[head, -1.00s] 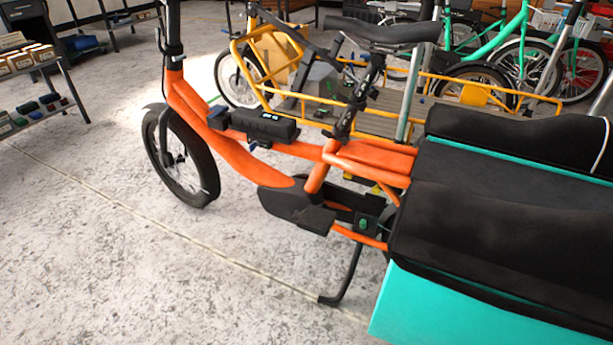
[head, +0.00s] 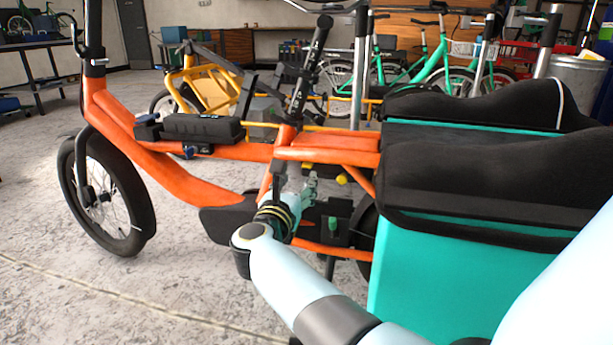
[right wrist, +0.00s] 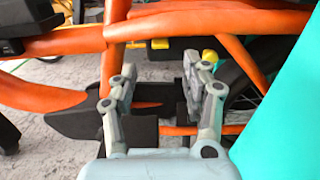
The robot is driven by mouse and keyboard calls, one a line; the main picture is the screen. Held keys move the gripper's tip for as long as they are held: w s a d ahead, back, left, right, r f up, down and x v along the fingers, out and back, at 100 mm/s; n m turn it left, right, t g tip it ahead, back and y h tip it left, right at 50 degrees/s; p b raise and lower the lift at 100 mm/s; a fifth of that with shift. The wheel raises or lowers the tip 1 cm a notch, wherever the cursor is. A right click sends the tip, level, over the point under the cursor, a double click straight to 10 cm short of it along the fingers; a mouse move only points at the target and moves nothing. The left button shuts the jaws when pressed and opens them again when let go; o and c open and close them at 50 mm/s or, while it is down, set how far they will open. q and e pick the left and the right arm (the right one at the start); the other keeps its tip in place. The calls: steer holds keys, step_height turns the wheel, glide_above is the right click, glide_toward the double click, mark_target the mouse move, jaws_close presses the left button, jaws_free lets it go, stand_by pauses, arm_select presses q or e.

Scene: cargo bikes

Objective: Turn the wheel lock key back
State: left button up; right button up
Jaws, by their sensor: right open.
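The orange cargo bike (head: 330,142) stands side-on in the head view. A small green piece (head: 333,223), perhaps the wheel lock key, sits on a black housing by the rear wheel. I cannot confirm that it is the key. A yellow knob (head: 341,179) shows above it, and also in the right wrist view (right wrist: 209,56). My right gripper (head: 312,188) is beside the frame, left of and above the green piece. In the right wrist view it is open and empty (right wrist: 158,72), facing the bike. The green piece does not show there. My left gripper is out of view.
Teal cargo box (head: 430,265) with a black cover stands close to the right of my gripper. The battery (head: 200,128) lies on the bike's frame, with a small blue piece (head: 189,151) below it. Floor (head: 150,285) at front left is clear.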

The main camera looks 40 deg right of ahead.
mark_target(307, 164)
steer(key=b+x, duration=0.2)
steer(key=x, duration=0.6)
steer(key=shift+w+d+f, duration=0.15)
steer(key=shift+w+d, duration=0.15)
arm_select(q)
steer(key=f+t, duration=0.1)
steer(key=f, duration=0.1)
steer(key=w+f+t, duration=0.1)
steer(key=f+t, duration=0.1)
arm_select(e)
steer(key=shift+w+d, duration=0.25)
steer(key=shift+d, duration=0.05)
steer(key=shift+c, duration=0.3)
jaws_close()
